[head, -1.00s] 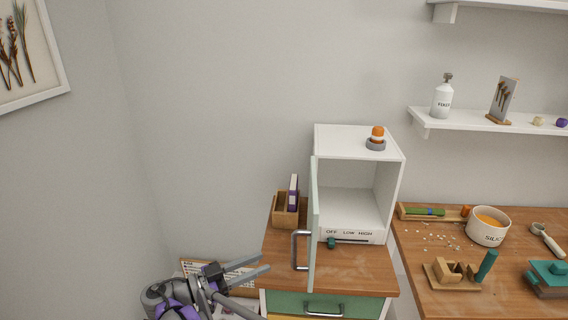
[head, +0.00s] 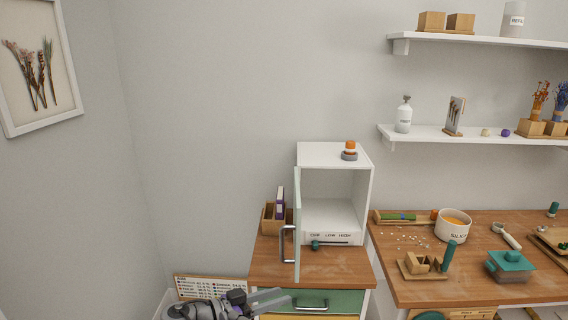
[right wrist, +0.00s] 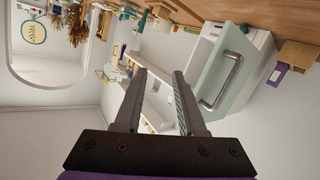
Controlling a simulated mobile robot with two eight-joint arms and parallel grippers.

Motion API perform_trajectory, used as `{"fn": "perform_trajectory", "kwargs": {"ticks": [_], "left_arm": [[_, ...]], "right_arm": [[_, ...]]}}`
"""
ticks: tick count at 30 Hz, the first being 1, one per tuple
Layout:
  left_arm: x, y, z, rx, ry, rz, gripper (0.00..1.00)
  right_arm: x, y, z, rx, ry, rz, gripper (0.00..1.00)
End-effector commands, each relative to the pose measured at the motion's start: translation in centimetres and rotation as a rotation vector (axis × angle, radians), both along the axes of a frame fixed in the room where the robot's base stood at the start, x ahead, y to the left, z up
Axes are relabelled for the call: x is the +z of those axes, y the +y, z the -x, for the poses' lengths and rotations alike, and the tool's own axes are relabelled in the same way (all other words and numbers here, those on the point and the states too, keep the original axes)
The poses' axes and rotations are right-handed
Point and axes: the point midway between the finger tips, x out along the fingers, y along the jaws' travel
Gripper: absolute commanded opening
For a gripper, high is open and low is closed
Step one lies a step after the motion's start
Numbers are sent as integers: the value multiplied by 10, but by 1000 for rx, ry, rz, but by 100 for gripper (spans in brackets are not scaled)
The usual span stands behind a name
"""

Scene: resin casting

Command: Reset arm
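My right gripper (head: 288,298) shows at the bottom of the head view, left of and below the open cabinet door. In the right wrist view (right wrist: 160,72) its two fingers stand apart with nothing between them, so it is open and empty. The small white cabinet (head: 336,155) stands on the wooden top with its door (head: 297,225) swung open and its inside empty. The door's metal handle (head: 284,243) shows beside my fingers' side of the door. My left gripper is not in view.
An orange-and-grey item (head: 349,150) sits on the cabinet. A wooden box with books (head: 270,224) stands behind the door. The workbench (head: 450,291) at right holds a cup (head: 453,226), wooden pieces and green tools. Shelves (head: 460,134) hang above. Open wall space lies left.

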Motion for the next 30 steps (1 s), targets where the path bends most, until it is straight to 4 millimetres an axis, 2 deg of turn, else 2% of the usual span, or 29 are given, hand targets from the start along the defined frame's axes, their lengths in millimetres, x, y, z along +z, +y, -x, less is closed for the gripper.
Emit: {"fn": "perform_trajectory", "kwargs": {"ticks": [1, 5, 8, 12, 15, 19, 24, 27, 30], "left_arm": [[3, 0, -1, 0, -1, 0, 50], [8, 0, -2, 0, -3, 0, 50], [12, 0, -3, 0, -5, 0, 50], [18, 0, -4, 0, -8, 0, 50], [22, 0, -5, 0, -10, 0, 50], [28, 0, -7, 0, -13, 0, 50], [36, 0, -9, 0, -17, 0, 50], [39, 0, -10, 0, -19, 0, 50], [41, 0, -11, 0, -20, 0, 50]], "right_arm": [[2, -23, 2, 0, 68, -15, 40], [-3, -76, 15, 32, 281, -77, 40], [-9, -119, 36, 81, 452, -147, 40], [-23, -166, 79, 188, 648, -270, 40], [-34, -188, 115, 283, 744, -363, 40], [-49, -204, 164, 427, 811, -478, 40], [-67, -207, 218, 617, 796, -590, 40], [-75, -204, 238, 701, 757, -624, 40], [-81, -201, 250, 757, 721, -639, 40]]}}
